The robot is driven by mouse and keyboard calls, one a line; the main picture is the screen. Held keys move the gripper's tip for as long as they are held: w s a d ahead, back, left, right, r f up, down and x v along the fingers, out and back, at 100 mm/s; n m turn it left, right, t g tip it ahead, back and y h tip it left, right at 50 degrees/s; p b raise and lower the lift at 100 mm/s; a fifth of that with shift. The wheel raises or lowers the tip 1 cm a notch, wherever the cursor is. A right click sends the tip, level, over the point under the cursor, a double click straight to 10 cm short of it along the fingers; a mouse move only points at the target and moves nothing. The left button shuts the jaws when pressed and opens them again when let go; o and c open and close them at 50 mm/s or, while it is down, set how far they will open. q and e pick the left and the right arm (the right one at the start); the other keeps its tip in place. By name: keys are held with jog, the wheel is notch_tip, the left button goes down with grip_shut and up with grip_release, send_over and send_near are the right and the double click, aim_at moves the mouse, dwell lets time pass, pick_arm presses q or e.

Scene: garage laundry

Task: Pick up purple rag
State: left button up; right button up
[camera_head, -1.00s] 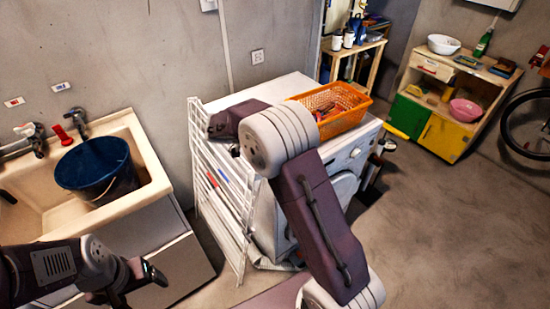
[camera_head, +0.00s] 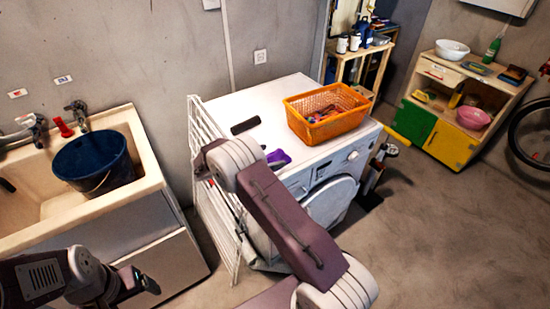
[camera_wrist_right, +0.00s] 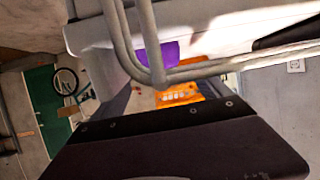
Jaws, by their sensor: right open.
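The purple rag (camera_head: 278,157) lies on the front part of the white washing machine's top, partly hidden by my right arm in the head view. In the right wrist view the rag (camera_wrist_right: 158,54) shows beyond close grey bars. My right gripper (camera_head: 205,163) is mostly hidden behind my own arm, beside the drying rack at the machine's left side, apart from the rag; it is open. My left gripper (camera_head: 132,284) is at the lower left, in front of the sink cabinet and far from the rag; its jaws are unclear.
A white drying rack (camera_head: 203,116) leans at the left of the washing machine (camera_head: 270,93). An orange basket (camera_head: 326,129) and a black object (camera_head: 245,125) lie on the machine. A blue bucket (camera_head: 95,165) sits in the sink (camera_head: 137,132). Floor at right is clear.

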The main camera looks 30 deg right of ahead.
aim_at(270, 155)
jog(key=x, duration=0.3)
jog(key=shift+d, duration=0.25)
pick_arm(q)
jog(key=shift+r, duration=0.35)
pick_arm(e)
jog(key=shift+a, duration=0.1)
jog(key=c, duration=1.5)
pick_arm(q)
jog(key=shift+d, duration=0.1)
pick_arm(e)
jog(key=shift+o, duration=0.2)
jog(key=shift+r, duration=0.1)
